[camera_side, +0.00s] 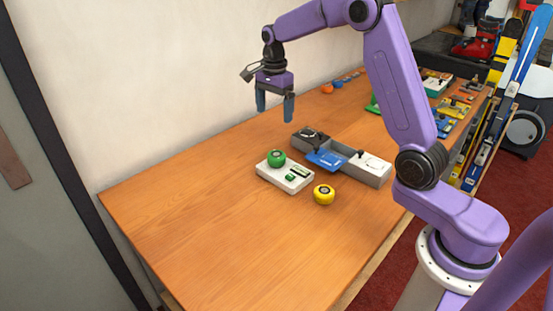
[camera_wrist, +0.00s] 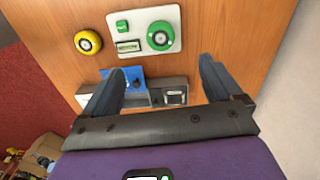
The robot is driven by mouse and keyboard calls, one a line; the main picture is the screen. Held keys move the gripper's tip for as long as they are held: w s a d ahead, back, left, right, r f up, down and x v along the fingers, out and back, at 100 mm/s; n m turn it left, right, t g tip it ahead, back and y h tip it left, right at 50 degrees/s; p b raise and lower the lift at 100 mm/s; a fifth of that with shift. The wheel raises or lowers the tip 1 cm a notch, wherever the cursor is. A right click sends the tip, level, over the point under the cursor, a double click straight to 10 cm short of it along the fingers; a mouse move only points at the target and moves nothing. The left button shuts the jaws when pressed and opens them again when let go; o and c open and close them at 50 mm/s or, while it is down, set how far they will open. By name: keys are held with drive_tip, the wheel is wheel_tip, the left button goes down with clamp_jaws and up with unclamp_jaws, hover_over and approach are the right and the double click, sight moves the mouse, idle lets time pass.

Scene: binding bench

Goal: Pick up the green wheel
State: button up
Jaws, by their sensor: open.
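The green wheel (camera_side: 276,158) sits on the far left part of a white panel (camera_side: 270,178) on the wooden bench. In the wrist view the green wheel (camera_wrist: 160,36) is round with a pale centre, at the right of the white panel (camera_wrist: 122,47). My gripper (camera_side: 275,112) is open and empty, pointing down in the air above the bench, behind and higher than the wheel. In the wrist view my gripper's two fingers (camera_wrist: 160,92) stand apart, below the wheel in the picture, with nothing between them in their grip.
A yellow wheel (camera_side: 324,194) lies loose on the bench beside the panel. A grey tray (camera_side: 372,178) with a blue piece (camera_side: 327,159) stands behind the panel. The front left of the bench (camera_side: 190,220) is clear. More small parts stand along the far bench.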

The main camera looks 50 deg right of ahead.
hover_over(276, 155)
wheel_tip(276, 155, down, 11)
drive_tip(key=shift+w+a+r, duration=0.1)
drive_tip(key=shift+a+r, duration=0.05)
drive_tip(key=shift+d+f, duration=0.2)
drive_tip(key=shift+f, duration=2.45)
drive_tip(key=c, duration=1.3)
drive_tip(key=shift+r, duration=0.15)
